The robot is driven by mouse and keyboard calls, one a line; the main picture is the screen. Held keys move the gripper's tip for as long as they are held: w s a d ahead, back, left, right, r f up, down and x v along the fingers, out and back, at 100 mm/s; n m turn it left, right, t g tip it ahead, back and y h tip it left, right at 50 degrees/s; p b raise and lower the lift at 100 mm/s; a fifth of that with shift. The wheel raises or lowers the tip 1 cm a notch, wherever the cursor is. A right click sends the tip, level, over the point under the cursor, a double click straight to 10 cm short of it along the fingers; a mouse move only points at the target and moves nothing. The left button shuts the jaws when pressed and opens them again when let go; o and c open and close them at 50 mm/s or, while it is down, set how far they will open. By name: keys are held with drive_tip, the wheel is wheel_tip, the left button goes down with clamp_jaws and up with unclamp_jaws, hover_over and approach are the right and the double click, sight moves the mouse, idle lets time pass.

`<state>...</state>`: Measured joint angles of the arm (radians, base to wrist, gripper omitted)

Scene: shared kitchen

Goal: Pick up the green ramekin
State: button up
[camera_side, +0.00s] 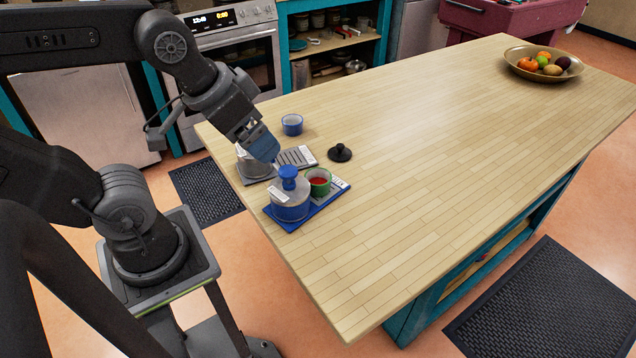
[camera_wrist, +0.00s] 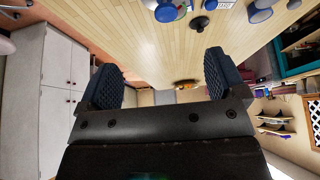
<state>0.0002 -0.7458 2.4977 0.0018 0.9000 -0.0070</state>
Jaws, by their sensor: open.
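The green ramekin (camera_side: 320,188), with red contents, stands upright on a blue tray (camera_side: 336,195), right beside a blue-and-grey pot (camera_side: 289,208) with a blue knob. My gripper (camera_side: 265,150) is up and left of the ramekin in the side view, above or in front of a grey pot (camera_side: 250,168), and apart from the ramekin. In the wrist view my gripper (camera_wrist: 163,80) has its two blue fingers wide apart with nothing between them. I cannot clearly make out the ramekin in the wrist view, where the tabletop items sit at the top edge.
A blue ramekin (camera_side: 292,126) stands behind the grey tray (camera_side: 297,156). A black knobbed object (camera_side: 340,153) sits to the right and also shows in the wrist view (camera_wrist: 199,23). A fruit bowl (camera_side: 544,74) is at the far end. The wooden countertop (camera_side: 430,170) between is clear.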

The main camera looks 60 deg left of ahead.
drive_tip(key=n+g+y, duration=0.2)
drive_tip(key=n+g, duration=0.1)
drive_tip(key=n, duration=0.4)
approach(318, 177)
drive_tip(key=shift+d+f, duration=0.25)
drive_tip(key=shift+f, duration=0.95)
drive_tip(key=shift+d+x, duration=0.15)
drive_tip(key=shift+x, duration=1.2)
drive_tip(key=shift+d+x, duration=0.15)
drive_tip(key=shift+x, duration=1.2)
drive_tip(key=shift+s, duration=0.1)
drive_tip(key=c, duration=1.1)
